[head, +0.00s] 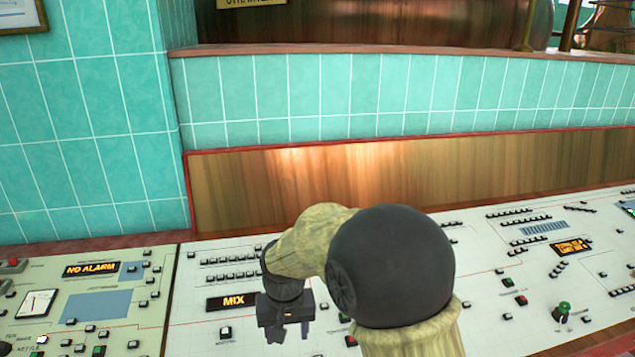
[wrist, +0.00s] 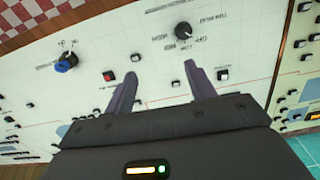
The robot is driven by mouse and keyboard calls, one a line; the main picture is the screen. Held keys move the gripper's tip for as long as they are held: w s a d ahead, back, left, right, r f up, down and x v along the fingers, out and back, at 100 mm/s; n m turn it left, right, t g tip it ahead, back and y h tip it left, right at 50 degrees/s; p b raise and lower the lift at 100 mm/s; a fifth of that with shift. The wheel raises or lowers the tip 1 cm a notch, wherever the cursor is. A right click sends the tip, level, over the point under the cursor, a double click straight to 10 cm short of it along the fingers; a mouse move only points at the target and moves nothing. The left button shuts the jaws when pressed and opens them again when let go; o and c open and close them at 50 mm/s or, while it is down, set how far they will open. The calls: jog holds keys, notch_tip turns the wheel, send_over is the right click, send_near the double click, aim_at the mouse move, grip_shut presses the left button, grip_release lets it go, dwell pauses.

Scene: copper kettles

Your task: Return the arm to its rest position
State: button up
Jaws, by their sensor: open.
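My gripper (head: 290,333) hangs at the end of my bent arm in the head view, in front of the white control panel (head: 215,280), just right of the lit MIX display (head: 232,301). In the wrist view my gripper (wrist: 163,85) has its two dark fingers spread apart with nothing between them. I cannot tell the exact gap between fingertips and panel.
A blue knob (wrist: 66,62) is at the upper left of the wrist view. In the head view, a NO ALARM display (head: 91,269) is on the left panel and a green-topped lever (head: 563,311) is at the right. A teal tiled wall (head: 310,95) rises behind.

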jog(key=s+d+m, duration=0.1)
jog(key=s+d, duration=0.5)
jog(key=d, duration=0.5)
jog(key=s+d+m+t, duration=0.1)
jog(key=s+d, duration=0.4)
jog(key=d, duration=0.7)
jog(key=shift+s+r+t+p, duration=0.3)
jog(key=shift+s+p, duration=0.05)
jog(key=shift+s, duration=0.05)
jog(key=shift+s, duration=0.15)
